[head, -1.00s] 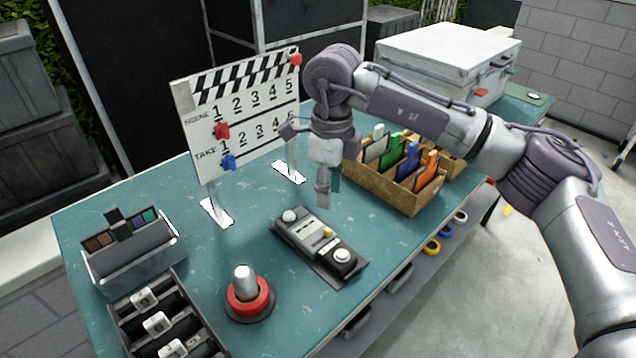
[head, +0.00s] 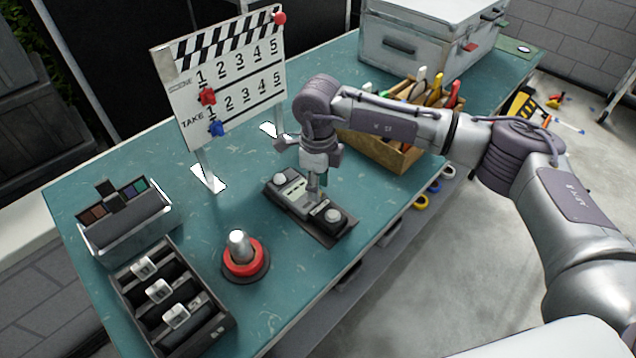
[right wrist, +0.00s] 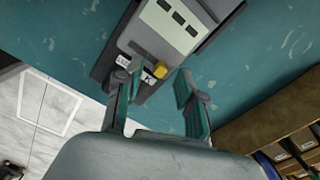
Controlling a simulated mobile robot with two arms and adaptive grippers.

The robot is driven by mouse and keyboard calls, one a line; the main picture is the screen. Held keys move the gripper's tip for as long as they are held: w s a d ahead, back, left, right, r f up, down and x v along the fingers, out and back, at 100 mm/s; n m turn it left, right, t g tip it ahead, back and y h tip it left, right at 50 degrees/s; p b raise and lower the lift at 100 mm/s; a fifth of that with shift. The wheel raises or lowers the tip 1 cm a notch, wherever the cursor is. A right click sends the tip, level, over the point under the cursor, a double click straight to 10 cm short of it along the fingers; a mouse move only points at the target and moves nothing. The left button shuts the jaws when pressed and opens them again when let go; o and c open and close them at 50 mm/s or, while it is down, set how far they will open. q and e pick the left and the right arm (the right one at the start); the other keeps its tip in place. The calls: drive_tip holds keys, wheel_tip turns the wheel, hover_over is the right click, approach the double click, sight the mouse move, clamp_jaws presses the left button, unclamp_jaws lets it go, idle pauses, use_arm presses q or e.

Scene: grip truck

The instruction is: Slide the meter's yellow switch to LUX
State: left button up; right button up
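The meter (head: 290,192) lies on a dark base on the teal table, with a round light knob at each end. My right gripper (head: 315,192) points down over its middle and hides the yellow switch in the head view. In the right wrist view the yellow switch (right wrist: 160,70) appears between the two fingertips of my open right gripper (right wrist: 153,80), nearer the right one. White labels with dark letters (right wrist: 148,78) sit beside the switch, partly covered by the left finger and not fully readable. I cannot tell whether a finger touches the switch. My left gripper is out of view.
A red-ringed knob (head: 245,262) stands in front of the meter. A clapperboard (head: 225,85) stands behind on the left, and a wooden box (head: 385,150) of tools stands close behind my right gripper. A rack (head: 205,335) and a metal case (head: 410,50) are also on the table.

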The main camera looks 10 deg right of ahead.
drive_tip(key=shift+f, duration=0.5)
clamp_jaws()
